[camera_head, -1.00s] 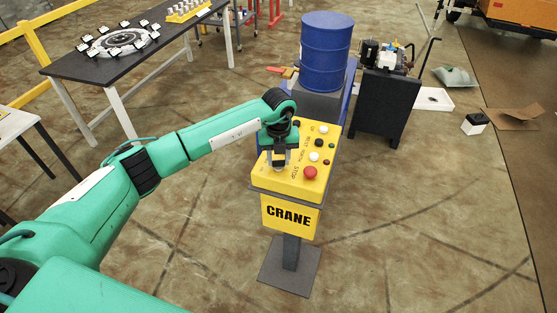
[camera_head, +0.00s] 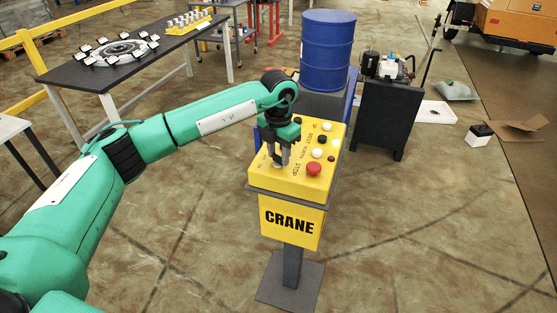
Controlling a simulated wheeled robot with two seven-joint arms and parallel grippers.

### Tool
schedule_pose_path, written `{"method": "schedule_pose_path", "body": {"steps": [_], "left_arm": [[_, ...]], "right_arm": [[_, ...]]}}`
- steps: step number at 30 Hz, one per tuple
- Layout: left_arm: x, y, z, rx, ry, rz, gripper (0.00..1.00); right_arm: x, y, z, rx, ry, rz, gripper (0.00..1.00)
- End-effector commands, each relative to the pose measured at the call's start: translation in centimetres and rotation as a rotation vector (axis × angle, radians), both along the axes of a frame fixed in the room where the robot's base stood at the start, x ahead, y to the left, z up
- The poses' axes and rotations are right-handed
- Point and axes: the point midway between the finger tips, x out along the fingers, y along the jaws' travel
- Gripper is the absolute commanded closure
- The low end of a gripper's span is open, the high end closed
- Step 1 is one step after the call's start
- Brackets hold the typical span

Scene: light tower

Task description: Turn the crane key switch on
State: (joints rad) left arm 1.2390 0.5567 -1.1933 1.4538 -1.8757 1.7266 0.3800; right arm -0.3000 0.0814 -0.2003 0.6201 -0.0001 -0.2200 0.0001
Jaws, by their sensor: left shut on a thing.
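The yellow crane control box (camera_head: 318,187) stands on a dark post with a flat foot. Its front panel reads CRANE. Its sloped top carries a red stop button (camera_head: 314,168) and several white and black buttons. My left gripper (camera_head: 279,163) points down at the left part of the top face. It is shut on the crane key switch, which its fingers and wrist hide almost fully. I cannot tell which way the key is turned. My right gripper is not in view.
A blue barrel (camera_head: 328,50) stands behind the box, with a dark cabinet (camera_head: 384,118) to its right. A black-topped table (camera_head: 128,58) with a round fixture is at the back left. The floor right of the box is clear.

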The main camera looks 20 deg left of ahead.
Motion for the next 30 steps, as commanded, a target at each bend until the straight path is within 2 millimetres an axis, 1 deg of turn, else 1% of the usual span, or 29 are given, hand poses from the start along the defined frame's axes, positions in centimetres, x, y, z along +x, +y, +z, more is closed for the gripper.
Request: {"method": "schedule_pose_path", "body": {"steps": [1,9,25,26,28,29,30], "left_arm": [[0.07,0.01,-0.20,0.000,-0.003,-0.024,0.86],[0.05,0.02,0.01,0.000,-0.002,-0.113,0.86],[0.03,0.02,0.14,0.000,-0.002,-0.134,0.86],[0.04,0.01,0.14,0.000,-0.002,-0.134,0.58],[0.03,0.02,0.13,0.000,-0.001,-0.134,0.44],[0.03,0.01,0.12,0.000,-0.001,-0.134,0.42],[0.03,0.01,0.11,0.000,-0.001,-0.134,0.42]], "right_arm": [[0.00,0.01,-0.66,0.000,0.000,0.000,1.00],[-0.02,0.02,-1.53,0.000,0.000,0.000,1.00],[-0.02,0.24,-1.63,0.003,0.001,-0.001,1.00],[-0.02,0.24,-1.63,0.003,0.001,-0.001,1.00],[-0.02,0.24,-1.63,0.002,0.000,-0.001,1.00],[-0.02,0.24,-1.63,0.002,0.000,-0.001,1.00],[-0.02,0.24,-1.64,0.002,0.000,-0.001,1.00]]}}
